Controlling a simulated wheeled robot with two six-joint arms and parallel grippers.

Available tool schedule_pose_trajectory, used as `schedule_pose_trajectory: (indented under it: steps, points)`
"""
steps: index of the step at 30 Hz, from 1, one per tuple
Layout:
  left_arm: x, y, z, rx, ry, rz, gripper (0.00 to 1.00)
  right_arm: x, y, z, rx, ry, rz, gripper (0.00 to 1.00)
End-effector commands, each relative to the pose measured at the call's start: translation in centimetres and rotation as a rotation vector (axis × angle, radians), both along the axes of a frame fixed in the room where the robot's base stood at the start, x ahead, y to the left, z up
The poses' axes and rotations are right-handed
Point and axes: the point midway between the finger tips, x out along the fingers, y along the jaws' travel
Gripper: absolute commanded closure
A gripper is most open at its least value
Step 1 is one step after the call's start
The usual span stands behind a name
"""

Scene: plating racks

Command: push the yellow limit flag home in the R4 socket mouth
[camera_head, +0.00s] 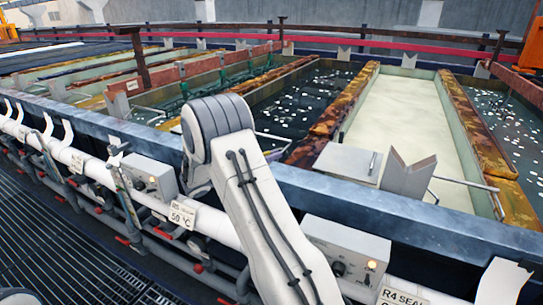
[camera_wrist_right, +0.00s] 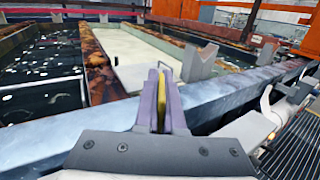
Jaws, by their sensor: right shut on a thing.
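My right gripper (camera_wrist_right: 161,98) shows in the right wrist view, its two purple fingers closed on the thin yellow limit flag (camera_wrist_right: 161,108). The flag stands upright between the fingers, which hide much of it, over the blue-grey tank rim. An R4 label (camera_head: 402,297) hangs on the front pipe at the lower right of the head view. I cannot make out the R4 socket mouth in either view. My left gripper is not in view.
A grey V-shaped saddle (camera_head: 408,180) and a flat grey plate (camera_head: 347,163) stand at the cream-filled tank's near end. The saddle also shows in the wrist view (camera_wrist_right: 201,64). A control box (camera_head: 345,250) sits below the rim (camera_head: 400,218). Dark tanks with floating bits flank the cream one.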

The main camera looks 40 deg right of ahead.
Motion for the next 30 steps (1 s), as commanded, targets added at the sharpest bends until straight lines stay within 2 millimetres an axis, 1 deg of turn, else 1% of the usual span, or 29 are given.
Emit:
schedule_pose_trajectory:
  steps: [30]
  points:
    - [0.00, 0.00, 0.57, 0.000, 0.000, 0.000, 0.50, 0.00, 0.00, 0.13, -0.001, -0.001, 0.000, 1.00]
